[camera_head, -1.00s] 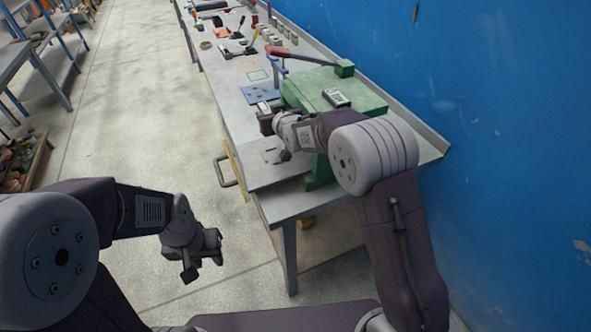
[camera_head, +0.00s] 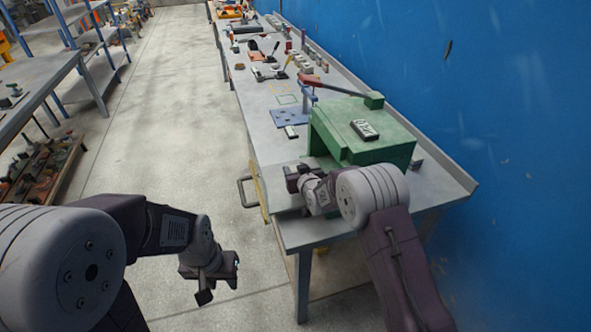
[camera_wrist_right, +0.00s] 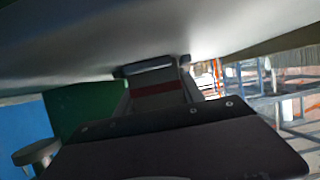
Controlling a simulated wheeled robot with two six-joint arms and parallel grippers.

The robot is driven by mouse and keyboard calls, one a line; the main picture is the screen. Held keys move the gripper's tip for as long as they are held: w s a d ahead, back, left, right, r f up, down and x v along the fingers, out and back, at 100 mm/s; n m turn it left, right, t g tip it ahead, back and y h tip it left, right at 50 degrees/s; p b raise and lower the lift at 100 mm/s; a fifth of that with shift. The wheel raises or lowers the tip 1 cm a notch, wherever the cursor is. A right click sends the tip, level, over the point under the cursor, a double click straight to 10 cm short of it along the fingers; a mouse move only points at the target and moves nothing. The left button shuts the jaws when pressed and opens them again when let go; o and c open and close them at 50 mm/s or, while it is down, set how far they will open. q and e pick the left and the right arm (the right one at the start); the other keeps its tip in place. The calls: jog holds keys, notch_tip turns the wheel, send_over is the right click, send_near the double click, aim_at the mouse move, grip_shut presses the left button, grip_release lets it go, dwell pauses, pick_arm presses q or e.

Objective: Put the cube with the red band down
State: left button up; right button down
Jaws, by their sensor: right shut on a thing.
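The cube with the red band (camera_wrist_right: 157,88) shows in the right wrist view between my right fingers, pale with a dark red stripe. My right gripper (camera_head: 291,174) is shut on it, over the near left part of the grey workbench (camera_head: 270,150), left of the green block (camera_head: 360,135). In the head view the cube is hidden by the gripper. Whether it touches the bench I cannot tell. My left gripper (camera_head: 220,280) hangs over the floor left of the bench, its fingers apart and nothing visible between them.
A blue plate with holes (camera_head: 291,117) lies on the bench beyond my right gripper, with a small pale-and-dark item (camera_head: 291,132) at its edge. A thin green square outline (camera_head: 287,99) lies beyond. Tools fill the far end.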

jog(key=c, duration=0.7)
grip_release()
jog(key=shift+r, duration=0.2)
jog(key=b+v, duration=0.1)
jog(key=v, duration=1.1)
jog(key=shift+s, duration=0.1)
jog(key=shift+f, duration=0.1)
